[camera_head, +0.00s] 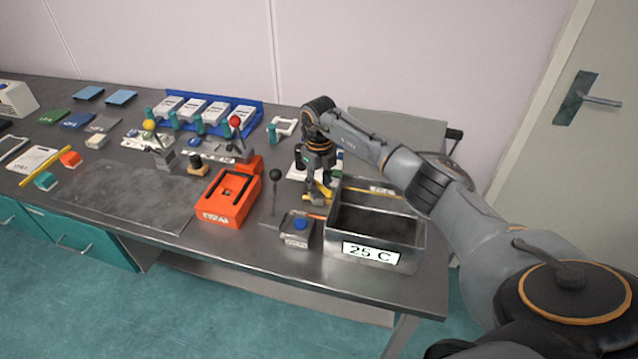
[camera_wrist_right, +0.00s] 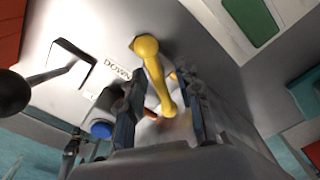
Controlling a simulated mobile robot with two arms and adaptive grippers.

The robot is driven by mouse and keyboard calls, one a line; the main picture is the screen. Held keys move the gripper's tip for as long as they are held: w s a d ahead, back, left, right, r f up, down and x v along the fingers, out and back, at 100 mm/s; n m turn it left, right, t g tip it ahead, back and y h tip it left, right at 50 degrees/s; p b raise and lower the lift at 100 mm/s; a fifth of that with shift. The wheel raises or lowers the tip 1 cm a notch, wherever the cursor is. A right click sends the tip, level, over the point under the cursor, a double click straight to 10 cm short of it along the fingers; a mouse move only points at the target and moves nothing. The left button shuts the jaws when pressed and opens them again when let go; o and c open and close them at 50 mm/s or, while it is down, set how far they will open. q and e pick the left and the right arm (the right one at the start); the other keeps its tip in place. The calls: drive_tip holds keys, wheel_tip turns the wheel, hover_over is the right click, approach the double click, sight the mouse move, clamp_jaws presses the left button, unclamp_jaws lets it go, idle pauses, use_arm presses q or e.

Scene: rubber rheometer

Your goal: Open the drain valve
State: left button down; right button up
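A yellow valve lever (camera_wrist_right: 153,72) with a rounded knob end stands out in the right wrist view. In the head view only part of the yellow lever (camera_head: 311,190) shows, at the left side of the metal bath marked 25 C (camera_head: 334,238). My right gripper (camera_head: 318,194) points down over the lever. In the wrist view the right gripper (camera_wrist_right: 161,90) is open, with one finger on each side of the lever and visible gaps between. Its fingers partly hide the valve in the head view. My left gripper is not in view.
A box with a blue button (camera_head: 300,223) and a black-knobbed lever (camera_head: 275,177) stand close to the left. An orange block (camera_head: 222,197) lies further left. The black-knobbed lever (camera_wrist_right: 14,92) and a DOWN marking (camera_wrist_right: 116,69) also show in the wrist view.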

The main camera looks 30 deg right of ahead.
drive_tip(key=shift+c, duration=0.2)
clamp_jaws()
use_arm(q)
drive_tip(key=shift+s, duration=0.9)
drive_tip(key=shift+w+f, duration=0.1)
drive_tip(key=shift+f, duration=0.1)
use_arm(e)
drive_tip(key=shift+f+n+b, duration=0.15)
drive_tip(key=shift+n+b, duration=0.95)
drive_tip(key=shift+b, duration=0.05)
drive_tip(key=shift+n+b, duration=0.8)
drive_tip(key=shift+n, duration=0.3)
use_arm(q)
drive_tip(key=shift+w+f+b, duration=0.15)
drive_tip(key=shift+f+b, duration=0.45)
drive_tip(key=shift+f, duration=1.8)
use_arm(e)
drive_tip(key=shift+n, duration=1.1)
